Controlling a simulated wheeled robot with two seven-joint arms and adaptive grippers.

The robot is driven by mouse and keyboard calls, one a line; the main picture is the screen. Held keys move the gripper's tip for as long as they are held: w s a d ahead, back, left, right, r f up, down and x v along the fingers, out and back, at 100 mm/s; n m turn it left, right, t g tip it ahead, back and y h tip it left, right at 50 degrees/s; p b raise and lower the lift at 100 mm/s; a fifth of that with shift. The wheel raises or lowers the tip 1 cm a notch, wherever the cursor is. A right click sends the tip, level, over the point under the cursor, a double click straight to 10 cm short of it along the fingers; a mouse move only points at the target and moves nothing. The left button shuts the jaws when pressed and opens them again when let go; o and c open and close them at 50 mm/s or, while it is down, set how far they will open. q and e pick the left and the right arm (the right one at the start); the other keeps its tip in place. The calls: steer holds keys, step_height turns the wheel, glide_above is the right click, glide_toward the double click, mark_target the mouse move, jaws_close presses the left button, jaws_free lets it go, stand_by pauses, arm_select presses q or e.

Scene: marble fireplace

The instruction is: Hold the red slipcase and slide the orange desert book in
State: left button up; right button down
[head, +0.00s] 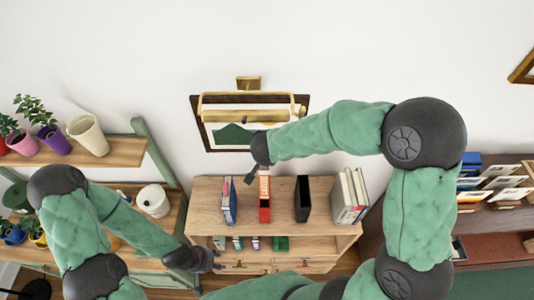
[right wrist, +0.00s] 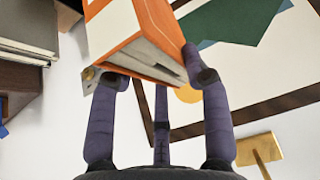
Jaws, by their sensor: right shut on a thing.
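The orange desert book (head: 264,185) is upright, gripped at its top end by my right gripper (head: 256,168). In the right wrist view the fingers press on the orange and white book (right wrist: 150,38) from both sides. The red slipcase (head: 264,212) stands on the wooden cabinet top, directly below and in line with the book. I cannot tell whether the book's lower end is inside it. My left gripper (head: 208,260) is in front of the cabinet, low and left of the slipcase, apart from it. Its finger opening is unclear.
On the wooden cabinet (head: 205,190), blue books (head: 230,200) stand left of the slipcase. A black case (head: 302,198) and pale books (head: 348,195) stand to the right. A framed picture with a brass lamp (head: 250,116) hangs behind. A plant shelf (head: 120,152) is at left.

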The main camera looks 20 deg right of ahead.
arm_select(q)
step_height(320, 180, down, 5)
steer(key=b, duration=0.4)
steer(key=shift+r, duration=0.1)
arm_select(e)
step_height(320, 180, down, 3)
steer(key=shift+w+r, duration=0.15)
arm_select(q)
steer(key=shift+c, duration=0.3)
steer(key=shift+w+d, duration=0.1)
steer(key=shift+w, duration=0.05)
steer(key=w+d+r+m+t+y, duration=0.1)
steer(key=w+d+m+t, duration=0.2)
steer(key=w+d+t, duration=0.55)
steer(key=w+d+r+m+t, duration=0.1)
steer(key=d+r+m+t, duration=0.45)
steer(key=d, duration=0.95)
steer(key=w+d+f+n+g, duration=0.1)
steer(key=w+d+f+n, duration=0.1)
steer(key=w, duration=0.8)
steer(key=shift+w+d+f+n+g+h, duration=0.25)
steer(key=shift+d+f+n+g+h, duration=0.05)
steer(key=shift+d+n, duration=0.15)
